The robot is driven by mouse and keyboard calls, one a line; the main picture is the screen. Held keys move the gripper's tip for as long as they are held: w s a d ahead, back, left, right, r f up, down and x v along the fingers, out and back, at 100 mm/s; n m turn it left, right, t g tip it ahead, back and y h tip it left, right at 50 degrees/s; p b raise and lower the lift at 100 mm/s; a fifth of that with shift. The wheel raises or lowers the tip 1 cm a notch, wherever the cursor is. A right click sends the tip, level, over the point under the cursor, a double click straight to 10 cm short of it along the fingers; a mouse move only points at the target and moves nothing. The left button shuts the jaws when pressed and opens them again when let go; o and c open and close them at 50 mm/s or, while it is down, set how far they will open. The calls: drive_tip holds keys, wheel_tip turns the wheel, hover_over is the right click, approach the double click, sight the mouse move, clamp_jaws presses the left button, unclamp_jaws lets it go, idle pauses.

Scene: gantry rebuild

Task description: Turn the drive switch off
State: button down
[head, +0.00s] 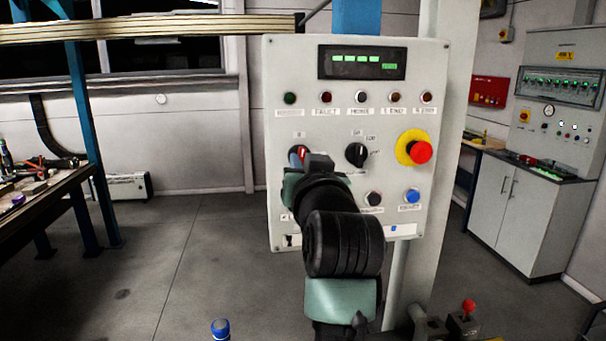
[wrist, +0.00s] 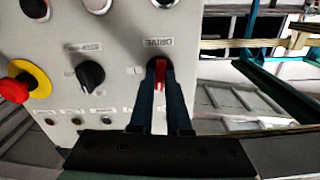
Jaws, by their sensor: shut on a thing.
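The drive switch (wrist: 160,72) has a red handle on a dark round base, beside a label reading DRIVE in the wrist view, where the panel appears upside down. My gripper (wrist: 161,85) has its two dark fingers on either side of the red handle, shut on it. In the head view, my gripper (head: 298,158) is at the left of the grey control panel (head: 285,75), and a bit of the red handle (head: 304,151) shows. My arm and fingers hide most of the switch there, and its exact angle is hard to tell.
A black selector knob (head: 356,154) is right of the switch, with a red emergency stop button (head: 420,152) on a yellow ring beyond it. A lit green display (head: 362,62) and several small lamps are above. A workbench (head: 45,205) stands at the left; the floor between is clear.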

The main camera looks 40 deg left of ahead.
drive_tip(key=shift+f+n+b, duration=0.1)
drive_tip(key=shift+n+b, duration=0.2)
drive_tip(key=shift+n, duration=0.4)
drive_tip(key=c, duration=0.9)
unclamp_jaws()
drive_tip(key=shift+s+d, duration=0.1)
drive_tip(key=b+v, duration=0.4)
drive_tip(key=v, duration=0.8)
drive_tip(key=shift+s+d, duration=0.15)
drive_tip(key=shift+d, duration=0.15)
drive_tip(key=shift+n, duration=0.3)
